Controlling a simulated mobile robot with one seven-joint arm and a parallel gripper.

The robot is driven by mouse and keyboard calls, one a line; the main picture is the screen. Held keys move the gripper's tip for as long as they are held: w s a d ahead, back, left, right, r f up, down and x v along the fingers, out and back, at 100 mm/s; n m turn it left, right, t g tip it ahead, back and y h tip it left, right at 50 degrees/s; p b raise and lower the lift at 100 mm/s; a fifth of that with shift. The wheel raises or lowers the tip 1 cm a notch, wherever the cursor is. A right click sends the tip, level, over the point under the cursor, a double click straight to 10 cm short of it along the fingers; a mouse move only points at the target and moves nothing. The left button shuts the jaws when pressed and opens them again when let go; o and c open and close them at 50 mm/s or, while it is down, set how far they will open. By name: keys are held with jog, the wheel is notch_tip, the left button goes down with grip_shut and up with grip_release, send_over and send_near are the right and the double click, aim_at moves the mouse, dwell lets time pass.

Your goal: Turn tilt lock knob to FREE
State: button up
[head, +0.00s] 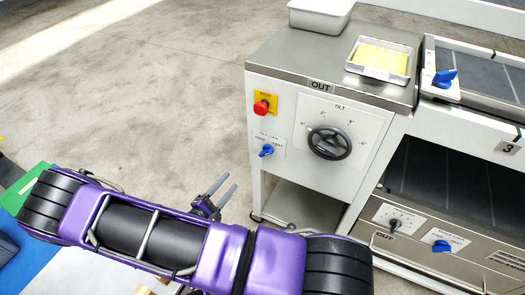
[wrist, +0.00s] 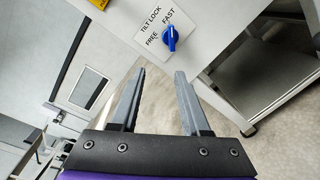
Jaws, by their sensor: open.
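The tilt lock knob (head: 266,150) is a small blue knob on the white front panel, below the red button. In the wrist view the knob (wrist: 171,38) sits on a white label reading TILT LOCK, FREE and FAST. Its grip seems to lie toward FAST, but the exact setting is hard to tell. My gripper (head: 228,186) is below and left of the knob in the head view. In the wrist view my gripper (wrist: 161,72) is open and empty, its fingertips below the knob in the picture and apart from it.
A black tilt handwheel (head: 329,143) is right of the knob. A red button (head: 262,106) on a yellow plate is above it. Other blue knobs (head: 441,246) are on the neighbouring unit. A tray with a yellow sheet (head: 381,57) rests on top.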

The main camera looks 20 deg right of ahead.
jog(key=s+d+f+n+t, duration=0.1)
jog(key=s+d+f+n, duration=0.1)
jog(key=s+n, duration=0.1)
jog(key=b, duration=0.1)
send_near(265, 155)
jog(key=x, duration=0.9)
jog(key=shift+s+r, duration=0.1)
jog(key=shift+r, duration=0.05)
grip_shut()
